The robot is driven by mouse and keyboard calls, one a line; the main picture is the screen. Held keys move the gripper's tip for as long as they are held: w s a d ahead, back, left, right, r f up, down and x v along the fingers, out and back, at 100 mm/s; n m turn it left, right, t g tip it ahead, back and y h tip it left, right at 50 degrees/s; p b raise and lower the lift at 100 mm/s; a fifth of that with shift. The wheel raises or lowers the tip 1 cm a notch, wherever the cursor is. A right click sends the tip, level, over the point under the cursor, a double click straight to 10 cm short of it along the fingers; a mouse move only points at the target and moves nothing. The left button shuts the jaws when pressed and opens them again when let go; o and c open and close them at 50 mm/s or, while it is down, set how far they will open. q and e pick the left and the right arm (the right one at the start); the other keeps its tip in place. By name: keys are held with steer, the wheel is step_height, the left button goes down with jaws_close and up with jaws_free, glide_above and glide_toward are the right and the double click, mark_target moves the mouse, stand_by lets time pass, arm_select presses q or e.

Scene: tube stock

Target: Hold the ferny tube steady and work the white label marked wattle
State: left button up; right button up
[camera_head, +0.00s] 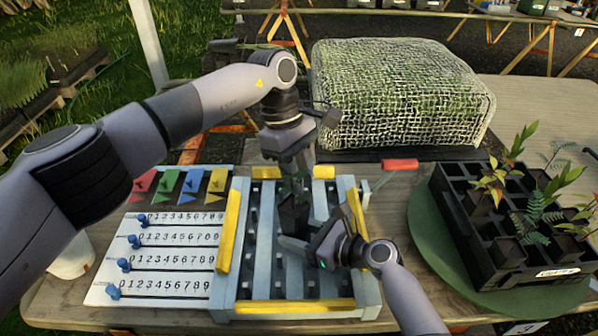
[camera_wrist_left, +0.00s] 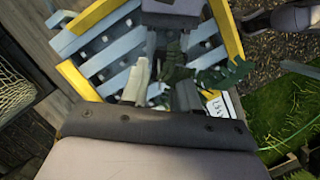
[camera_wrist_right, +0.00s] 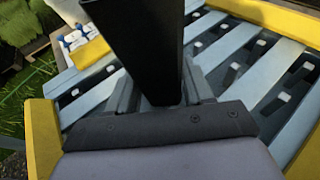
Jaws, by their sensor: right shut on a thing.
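A black tube (camera_head: 293,213) stands upright over the slatted blue-and-yellow frame; it also fills the top middle of the right wrist view (camera_wrist_right: 140,45). My right gripper (camera_head: 300,246) is shut on it from the side, low down. My left gripper (camera_head: 293,180) is directly above the tube, pointing down, its fingers apart. In the left wrist view, green ferny leaves (camera_wrist_left: 175,72) show between and beside these fingers (camera_wrist_left: 162,92). A pale upright strip (camera_wrist_left: 138,78) stands at the left finger; I cannot tell if it is the white label. No wattle lettering is readable.
The slatted frame (camera_head: 228,240) has a red-handled crank (camera_head: 400,164) at its right. A number board (camera_head: 165,275) with blue pegs and coloured flags lies left. A black plant tray (camera_head: 478,262) stands right on a green mat (camera_head: 425,240). A mesh-covered block (camera_head: 395,95) is behind.

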arm_select(q)
steer(key=shift+r, duration=0.1)
steer(key=v, duration=1.2)
arm_select(e)
steer(key=o, duration=0.9)
steer(key=v, duration=1.2)
steer(key=shift+r, duration=0.1)
